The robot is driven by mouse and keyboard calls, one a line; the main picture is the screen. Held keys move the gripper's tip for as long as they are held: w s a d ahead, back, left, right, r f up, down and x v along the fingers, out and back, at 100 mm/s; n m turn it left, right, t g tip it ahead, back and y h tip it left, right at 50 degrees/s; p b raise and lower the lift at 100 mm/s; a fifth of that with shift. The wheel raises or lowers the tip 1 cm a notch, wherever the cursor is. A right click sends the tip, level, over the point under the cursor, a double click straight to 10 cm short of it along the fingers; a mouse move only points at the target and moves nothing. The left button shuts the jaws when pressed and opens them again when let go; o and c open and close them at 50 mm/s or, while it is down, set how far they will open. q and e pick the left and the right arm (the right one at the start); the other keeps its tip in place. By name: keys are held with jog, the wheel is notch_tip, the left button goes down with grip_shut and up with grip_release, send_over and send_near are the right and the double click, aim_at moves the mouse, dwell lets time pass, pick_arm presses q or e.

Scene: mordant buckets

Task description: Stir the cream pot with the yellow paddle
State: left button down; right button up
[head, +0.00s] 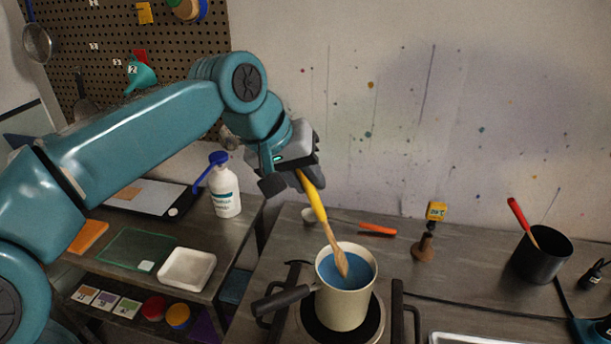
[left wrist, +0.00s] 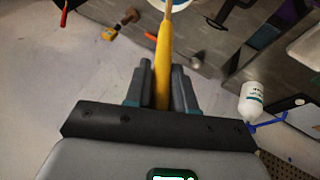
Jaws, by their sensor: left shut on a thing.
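The cream pot (head: 342,306) stands upright on a round burner and holds blue liquid (head: 362,268). Its dark handle (head: 283,299) points left. My left gripper (head: 311,183) is above and behind the pot, shut on the yellow handle of the paddle (head: 318,206). The paddle slants down to the right, and its wooden end dips into the blue liquid; the tip is hidden there. In the left wrist view the yellow paddle (left wrist: 163,62) runs between the fingers (left wrist: 161,90) towards the pot rim at the top edge. My right gripper is not in view.
A black pot (head: 541,258) with a red-handled tool stands at the right. A yellow-topped stand (head: 430,232) and an orange-handled tool (head: 378,229) are behind the cream pot. A white bottle (head: 224,190) and white tray (head: 187,268) are on the left table. Dark bars flank the burner.

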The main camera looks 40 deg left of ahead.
pick_arm(q)
jog(key=shift+s+a+r, duration=0.1)
jog(key=shift+s+r, duration=0.05)
jog(key=shift+s, duration=0.35)
jog(key=shift+w, duration=0.3)
jog(key=shift+a+r+p, duration=0.15)
jog(key=shift+r+p, duration=0.05)
jog(key=shift+p, duration=0.1)
jog(key=r, duration=0.1)
jog(key=p, duration=0.1)
jog(key=r+p, duration=0.1)
jog(key=shift+s+a+r, duration=0.35)
jog(key=shift+s+a, duration=0.05)
jog(key=r+p, duration=0.1)
jog(key=a+r+p, duration=0.1)
jog(key=r+p, duration=0.1)
jog(key=a+r+p, duration=0.1)
jog(key=r, duration=0.1)
jog(key=shift+s+a+r, duration=0.1)
jog(key=shift+s, duration=0.15)
jog(key=shift+s, duration=0.1)
